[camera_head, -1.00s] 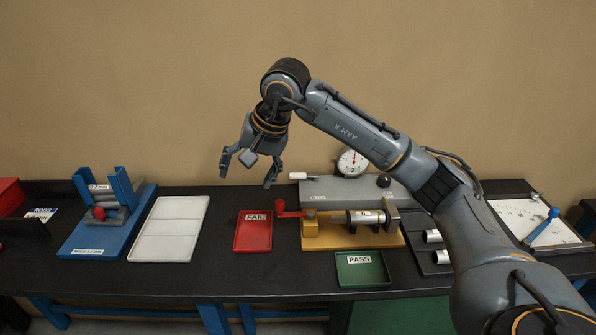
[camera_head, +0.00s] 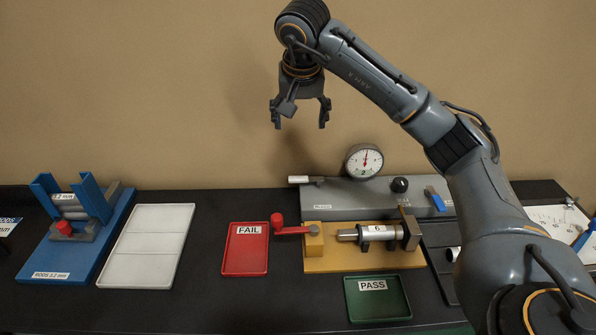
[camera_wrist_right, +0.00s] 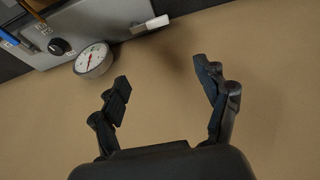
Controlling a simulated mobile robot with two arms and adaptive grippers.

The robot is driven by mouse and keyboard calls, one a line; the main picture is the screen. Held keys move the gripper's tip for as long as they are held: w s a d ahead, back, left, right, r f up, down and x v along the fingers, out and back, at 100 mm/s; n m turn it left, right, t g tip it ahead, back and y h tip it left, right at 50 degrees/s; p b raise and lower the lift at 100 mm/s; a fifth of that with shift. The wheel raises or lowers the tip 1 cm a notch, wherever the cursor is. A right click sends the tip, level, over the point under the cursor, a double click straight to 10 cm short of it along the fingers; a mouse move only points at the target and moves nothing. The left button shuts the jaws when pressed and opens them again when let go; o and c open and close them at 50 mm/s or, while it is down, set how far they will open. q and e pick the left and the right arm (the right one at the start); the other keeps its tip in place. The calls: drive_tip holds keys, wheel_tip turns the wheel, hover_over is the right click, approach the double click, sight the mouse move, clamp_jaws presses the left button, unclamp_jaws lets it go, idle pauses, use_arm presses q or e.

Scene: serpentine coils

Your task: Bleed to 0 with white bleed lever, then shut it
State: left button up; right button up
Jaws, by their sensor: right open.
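The white bleed lever (camera_head: 305,180) sticks out to the left from the back left of the grey test block (camera_head: 350,196). It also shows in the right wrist view (camera_wrist_right: 150,25). The round gauge (camera_head: 364,160) stands at the back of the block; its red needle points about straight up in the head view, and its numbers are too small to read. The gauge also shows in the right wrist view (camera_wrist_right: 94,60). My right gripper (camera_head: 300,117) is open and empty, in the air above and behind the lever, in front of the wall. My left gripper is not in view.
A black knob (camera_head: 400,185) and a blue lever (camera_head: 435,198) are on the block. In front, a yellow fixture (camera_head: 340,262) with a red crank (camera_head: 290,230) holds a metal cylinder (camera_head: 378,233). A red FAIL tray (camera_head: 246,262) and green PASS tray (camera_head: 377,312) lie nearby.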

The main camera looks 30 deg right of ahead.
wheel_tip(320, 180, down, 6)
drive_tip(key=f+b, duration=0.1)
drive_tip(key=b, duration=0.5)
drive_tip(key=p, duration=0.3)
approach(299, 179)
drive_tip(key=x, duration=0.6)
drive_tip(key=shift+w+d+f, duration=0.1)
drive_tip(key=shift+w+f, duration=0.1)
drive_tip(key=shift+w, duration=0.05)
drive_tip(key=shift+w+d+f, duration=0.15)
drive_tip(key=shift+w+f, duration=0.05)
drive_tip(key=shift+f, duration=0.4)
drive_tip(key=shift+s, duration=0.2)
clamp_jaws()
